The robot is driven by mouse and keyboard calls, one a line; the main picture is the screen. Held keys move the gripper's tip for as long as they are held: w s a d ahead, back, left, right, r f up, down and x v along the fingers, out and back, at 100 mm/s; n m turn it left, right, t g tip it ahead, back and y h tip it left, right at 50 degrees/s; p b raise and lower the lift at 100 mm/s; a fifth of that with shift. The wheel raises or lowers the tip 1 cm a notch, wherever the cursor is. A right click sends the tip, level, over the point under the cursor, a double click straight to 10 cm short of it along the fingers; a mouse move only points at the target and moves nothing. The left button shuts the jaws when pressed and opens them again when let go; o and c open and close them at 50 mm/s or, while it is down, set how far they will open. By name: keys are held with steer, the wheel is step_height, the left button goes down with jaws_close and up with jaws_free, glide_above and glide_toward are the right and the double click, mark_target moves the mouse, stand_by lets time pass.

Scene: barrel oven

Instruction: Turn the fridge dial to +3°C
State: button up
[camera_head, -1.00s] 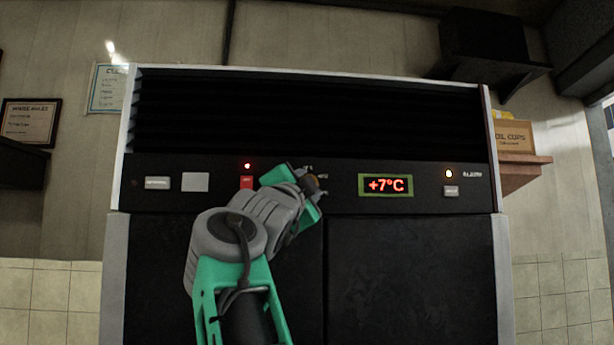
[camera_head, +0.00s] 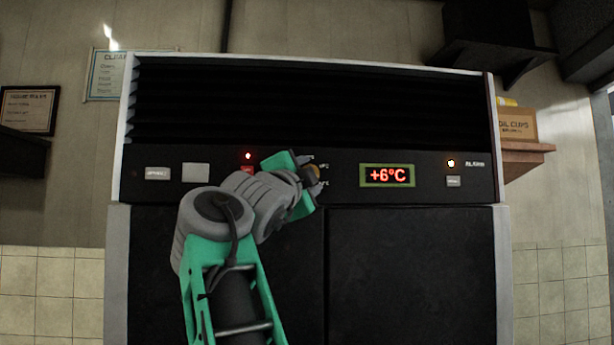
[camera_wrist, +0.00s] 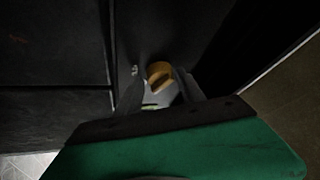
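The fridge (camera_head: 420,240) is a dark cabinet with a control panel across its front. Its display (camera_head: 387,175) reads +6°C in red. The dial (camera_head: 315,173) is a small yellow-orange knob left of the display, partly hidden by my gripper. My gripper (camera_head: 306,178) is at the dial. In the wrist view the yellow-orange dial (camera_wrist: 159,74) sits between the ends of my grey fingers (camera_wrist: 158,90), with a finger on each side. The fingers look closed around it, though the exact contact is dark and hard to see.
A red switch (camera_head: 247,169) with a lit red lamp above it is left of my gripper. A shelf with a box (camera_head: 516,124) stands to the right.

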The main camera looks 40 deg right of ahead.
steer(key=shift+a, duration=0.1)
steer(key=b+v, duration=0.3)
steer(key=v, duration=0.4)
steer(key=shift+s+a, duration=0.2)
steer(key=shift+a, duration=0.15)
steer(key=shift+w+f, duration=0.1)
